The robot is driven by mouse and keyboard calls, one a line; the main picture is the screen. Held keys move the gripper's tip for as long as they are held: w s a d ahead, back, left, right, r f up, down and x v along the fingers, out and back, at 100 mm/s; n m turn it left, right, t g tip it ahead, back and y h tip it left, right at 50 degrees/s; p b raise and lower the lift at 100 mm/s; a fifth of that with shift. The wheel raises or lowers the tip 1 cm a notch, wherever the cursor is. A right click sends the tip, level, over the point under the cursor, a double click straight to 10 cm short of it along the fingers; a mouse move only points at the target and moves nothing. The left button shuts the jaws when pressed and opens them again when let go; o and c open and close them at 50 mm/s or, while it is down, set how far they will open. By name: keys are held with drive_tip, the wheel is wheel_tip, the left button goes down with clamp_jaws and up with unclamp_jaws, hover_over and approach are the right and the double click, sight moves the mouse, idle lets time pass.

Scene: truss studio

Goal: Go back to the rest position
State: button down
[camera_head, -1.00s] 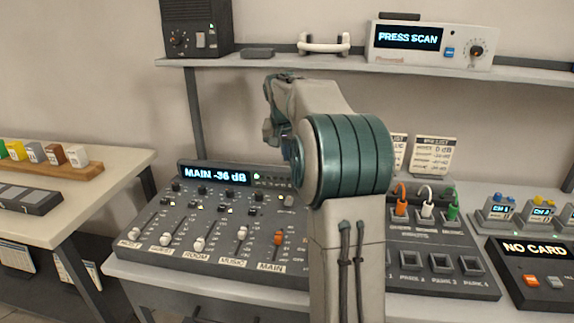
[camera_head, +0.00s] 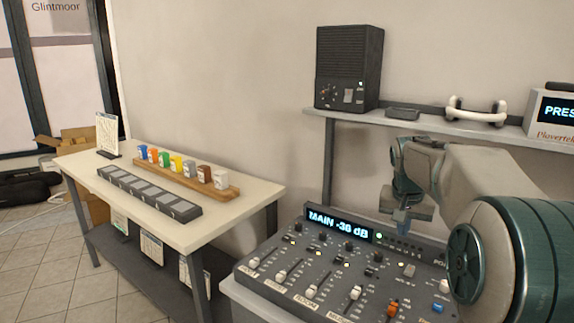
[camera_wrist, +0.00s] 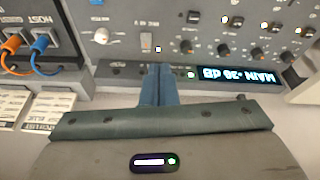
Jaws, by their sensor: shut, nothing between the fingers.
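My gripper (camera_head: 403,224) is in the head view at the right, above the back part of the grey mixing console (camera_head: 262,278). Its blue fingers are closed together with nothing between them. In the wrist view the shut fingers (camera_wrist: 157,84) point toward the console, whose lit MAIN display (camera_wrist: 240,76) appears upside down. The fingertips appear over the console's back edge, and I cannot tell whether they touch it. My forearm hides the console's right part in the head view.
A shelf (camera_head: 428,123) with a black speaker (camera_head: 347,66) and a white handle (camera_head: 476,112) runs behind the console. A white table (camera_head: 108,170) at left holds a wooden rack (camera_head: 158,172) of coloured jars. Orange and blue plugs (camera_wrist: 12,44) sit in the patch panel.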

drive_tip(key=s+a+f+n+p, duration=0.1)
drive_tip(key=s+a, duration=0.3)
drive_tip(key=s, duration=0.4)
drive_tip(key=s+a+f+n+y+p, duration=0.1)
drive_tip(key=s+a, duration=0.3)
drive_tip(key=s, duration=0.5)
drive_tip(key=s+a+f+n+y+p, duration=0.1)
drive_tip(key=s+a+f+n+p, duration=0.1)
drive_tip(key=s+a, duration=0.3)
drive_tip(key=s+n+p, duration=0.1)
drive_tip(key=s, duration=0.3)
drive_tip(key=shift+p, duration=0.3)
